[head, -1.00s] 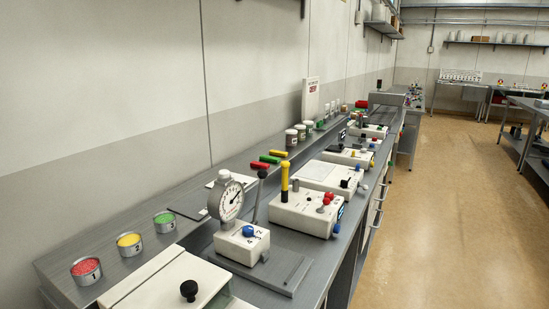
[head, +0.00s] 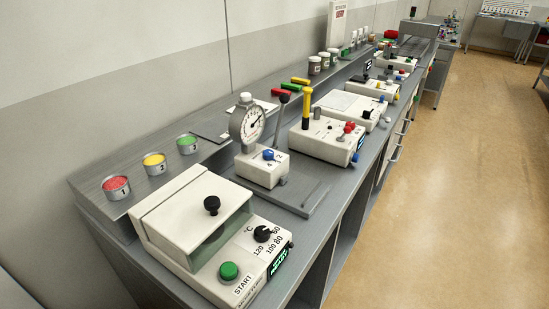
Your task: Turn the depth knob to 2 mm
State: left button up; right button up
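A small blue knob (head: 268,155) sits on top of a white box (head: 258,172) in the middle of the bench. Dark numerals are printed beside the knob, too small to read with certainty, and its setting cannot be told. A round dial gauge (head: 249,122) stands upright behind the knob on the same device. Neither of my grippers is in view.
A dryer-like box with a black-knobbed lid (head: 211,204), a temperature knob (head: 263,233) and a green START button (head: 229,271) stands in front. Three cups (head: 116,187) line the wall side. A box with a yellow post (head: 307,106) stands behind. The floor (head: 450,200) at right is clear.

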aim_at(269, 154)
jog(key=i+l+u, duration=0.1)
jog(key=l, duration=0.45)
jog(key=i+l+u, duration=0.1)
jog(key=l, duration=0.45)
jog(key=i+l, duration=0.1)
jog(key=l, duration=0.45)
jog(key=u, duration=0.05)
